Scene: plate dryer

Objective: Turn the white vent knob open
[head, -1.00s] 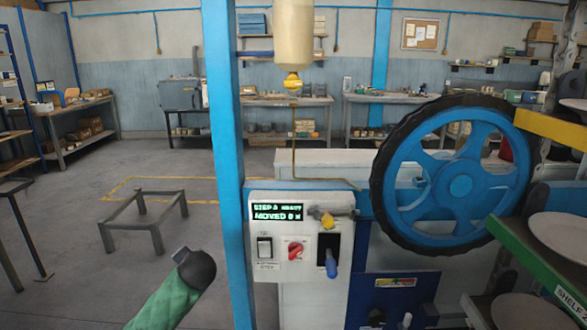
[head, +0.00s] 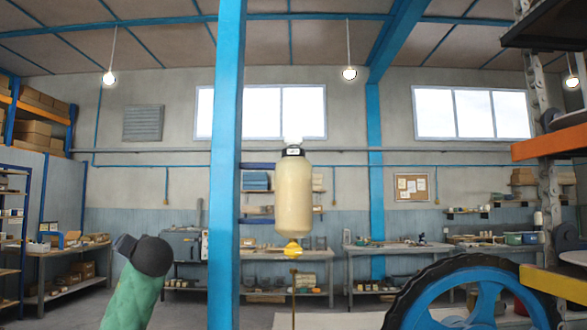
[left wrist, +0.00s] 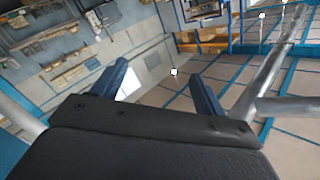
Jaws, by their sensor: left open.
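A white knob (head: 293,141), which looks like the vent knob, sits on the black cap (head: 293,152) of a cream upright bottle (head: 293,197). It is small and bright against the window, so its turned position cannot be told. A yellow valve (head: 293,249) is under the bottle. My left gripper (left wrist: 160,72) is open and empty in the left wrist view, with its two blue fingers apart and no knob in that view. In the head view, part of my left arm shows at the lower left, apart from the bottle. My right gripper is not in view.
A blue post (head: 228,170) stands between my left arm and the bottle. A large blue wheel with a black rim (head: 470,290) is at the lower right. Shelving (head: 550,145) fills the right edge. Workbenches (head: 270,256) line the back wall.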

